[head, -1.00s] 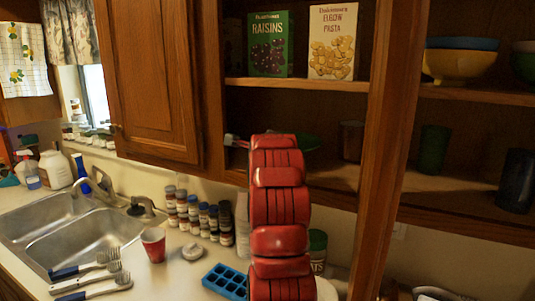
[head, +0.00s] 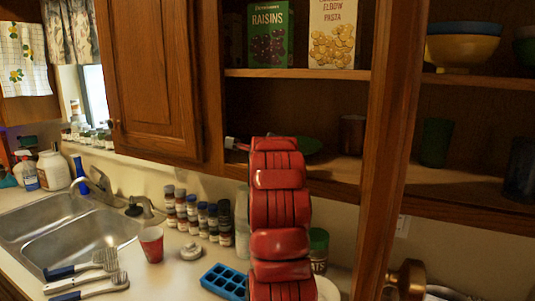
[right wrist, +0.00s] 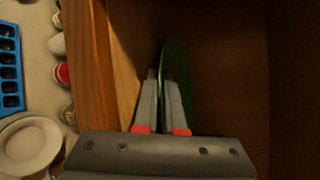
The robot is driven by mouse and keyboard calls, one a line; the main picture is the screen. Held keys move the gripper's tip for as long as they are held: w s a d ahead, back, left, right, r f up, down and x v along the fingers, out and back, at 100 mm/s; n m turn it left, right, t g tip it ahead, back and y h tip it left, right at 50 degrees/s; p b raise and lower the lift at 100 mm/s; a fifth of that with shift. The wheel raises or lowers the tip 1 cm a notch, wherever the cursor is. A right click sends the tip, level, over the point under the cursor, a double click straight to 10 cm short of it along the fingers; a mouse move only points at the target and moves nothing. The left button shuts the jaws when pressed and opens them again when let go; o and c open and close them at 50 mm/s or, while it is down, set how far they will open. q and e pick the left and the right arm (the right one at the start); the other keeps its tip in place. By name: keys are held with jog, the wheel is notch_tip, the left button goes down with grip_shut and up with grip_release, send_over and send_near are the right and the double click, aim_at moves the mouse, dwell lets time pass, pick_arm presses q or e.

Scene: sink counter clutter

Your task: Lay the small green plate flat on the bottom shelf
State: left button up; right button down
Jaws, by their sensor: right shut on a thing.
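The small green plate (head: 308,145) shows partly behind my red right arm in the head view, inside the bottom shelf's space. The shelf's board (head: 340,170) also shows in the head view. My left gripper is out of view.
A dark cup (head: 352,134) stands right of the plate on the bottom shelf. A raisins box (head: 270,34) and a pasta box (head: 332,34) stand on the shelf above. A wooden post (head: 385,150) bounds the right side. Spice bottles (head: 212,220) crowd the counter below.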

jog(key=c, duration=0.9)
grip_release()
jog(key=shift+f, duration=0.25)
jog(key=shift+f, duration=0.15)
jog(key=shift+s+b, duration=0.45)
jog(key=shift+b, duration=0.05)
jog(key=v, duration=0.2)
jog(key=b+v, duration=0.1)
jog(key=v, duration=0.1)
jog(key=b+v, duration=0.1)
jog(key=v, duration=0.1)
jog(key=shift+r, duration=0.35)
jog(key=shift+s+d+r, duration=0.1)
jog(key=shift+s+r, duration=0.15)
jog(key=shift+s, duration=0.05)
jog(key=shift+r, duration=0.15)
